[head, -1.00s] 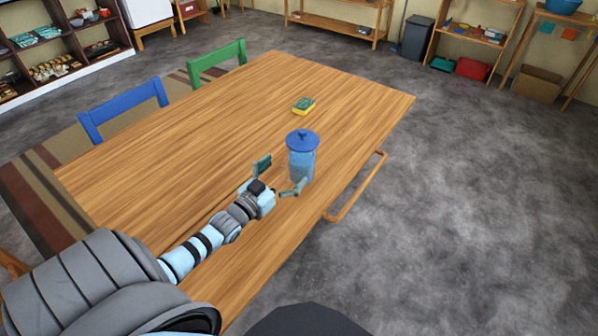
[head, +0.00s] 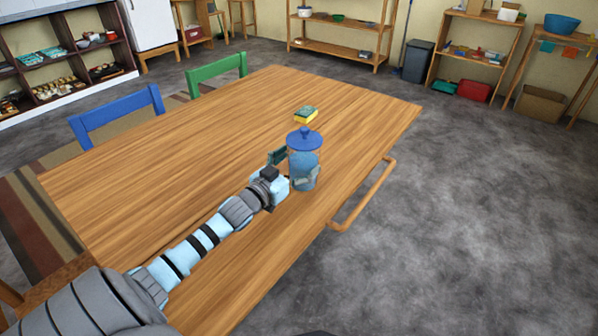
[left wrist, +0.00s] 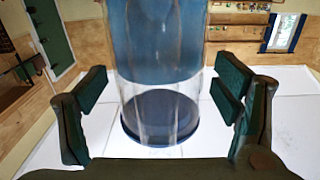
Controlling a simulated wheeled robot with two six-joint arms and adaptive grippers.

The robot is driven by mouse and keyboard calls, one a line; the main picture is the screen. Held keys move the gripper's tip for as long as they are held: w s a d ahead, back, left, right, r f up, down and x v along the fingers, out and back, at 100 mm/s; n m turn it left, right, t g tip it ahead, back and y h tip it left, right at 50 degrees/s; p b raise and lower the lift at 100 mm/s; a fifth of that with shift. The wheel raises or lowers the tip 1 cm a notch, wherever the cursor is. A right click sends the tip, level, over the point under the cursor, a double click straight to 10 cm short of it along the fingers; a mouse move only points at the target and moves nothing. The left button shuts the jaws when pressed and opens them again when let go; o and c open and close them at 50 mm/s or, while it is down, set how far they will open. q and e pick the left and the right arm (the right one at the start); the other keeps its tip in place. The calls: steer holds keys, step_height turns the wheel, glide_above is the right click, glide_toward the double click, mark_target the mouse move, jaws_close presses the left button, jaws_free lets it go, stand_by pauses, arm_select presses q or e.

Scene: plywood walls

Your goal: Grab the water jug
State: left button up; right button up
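The water jug (head: 304,152) is a clear blue cylinder with a blue lid and knob. It stands upright near the table's right edge. My left gripper (head: 295,167) is at the jug, with one finger on each side of it. In the left wrist view the jug (left wrist: 160,45) fills the middle between the spread fingers of my left gripper (left wrist: 164,95), with a gap visible on both sides. The jug's lid is out of that view. My right gripper is not in view.
The wooden table (head: 200,140) is mostly clear. A yellow and green sponge (head: 305,115) lies just behind the jug. A blue chair (head: 117,115) and a green chair (head: 216,70) stand along the far left side. Open floor lies to the right.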

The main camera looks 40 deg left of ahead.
arm_select(q)
steer(key=c, duration=1.2)
steer(key=shift+c, duration=0.3)
steer(key=shift+r, duration=0.1)
